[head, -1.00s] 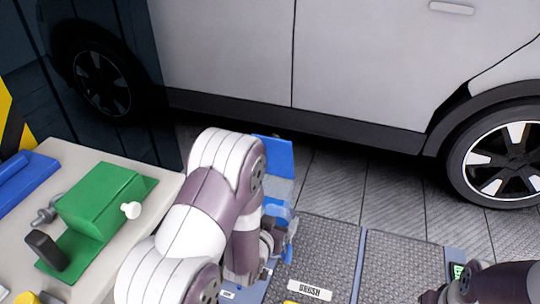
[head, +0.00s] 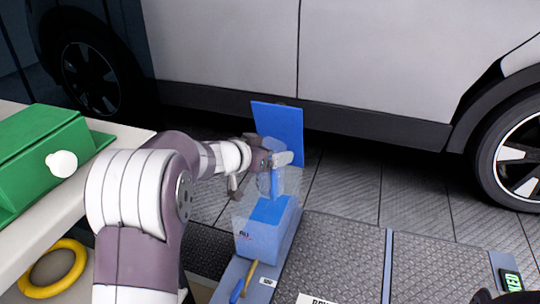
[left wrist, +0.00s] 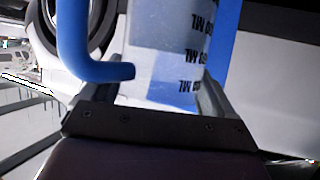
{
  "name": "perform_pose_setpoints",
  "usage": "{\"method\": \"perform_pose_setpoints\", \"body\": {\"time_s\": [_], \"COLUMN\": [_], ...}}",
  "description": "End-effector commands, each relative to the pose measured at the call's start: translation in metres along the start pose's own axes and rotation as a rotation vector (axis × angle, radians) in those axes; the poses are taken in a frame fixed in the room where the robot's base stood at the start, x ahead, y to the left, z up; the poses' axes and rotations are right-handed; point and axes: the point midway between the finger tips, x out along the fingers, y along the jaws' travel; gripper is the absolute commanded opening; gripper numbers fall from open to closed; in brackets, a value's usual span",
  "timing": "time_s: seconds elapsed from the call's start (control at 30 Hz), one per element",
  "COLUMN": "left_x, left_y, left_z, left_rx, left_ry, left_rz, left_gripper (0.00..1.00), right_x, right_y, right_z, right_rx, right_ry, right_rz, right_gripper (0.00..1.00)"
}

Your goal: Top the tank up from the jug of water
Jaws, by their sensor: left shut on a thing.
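My left gripper (head: 268,160) is shut on a clear jug (left wrist: 160,85) with a blue handle and printed "ML" marks. The left wrist view shows the jug between both fingers, its handle (left wrist: 80,45) at the left. In the head view the clear jug (head: 290,182) hangs below the gripper, above a pale blue, labelled box (head: 262,243) that looks like the tank. Where the jug ends and the box begins is hard to tell. I see no stream of water. A dark sliver of my right gripper (head: 482,297) shows at the bottom edge.
A blue upright panel (head: 280,130) stands just behind the gripper. A white car (head: 370,60) fills the back. A bench (head: 60,220) at left bears a green box (head: 40,150) with a white knob (head: 62,163). A yellow ring (head: 52,268) is below. Textured plates (head: 340,255) lie right of the box.

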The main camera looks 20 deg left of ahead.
Motion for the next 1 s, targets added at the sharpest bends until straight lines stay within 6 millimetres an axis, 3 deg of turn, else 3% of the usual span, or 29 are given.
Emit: {"method": "perform_pose_setpoints", "body": {"time_s": [1.0], "left_x": [0.006], "left_y": [0.001], "left_z": [0.013], "left_rx": [-0.058], "left_ry": [-0.06], "left_rz": [0.025], "left_gripper": [0.09], "right_x": [-0.013], "right_y": [0.0], "right_z": [-0.001], "right_rx": [0.0], "right_ry": [-0.001], "right_rz": [0.0], "right_gripper": [0.43]}}
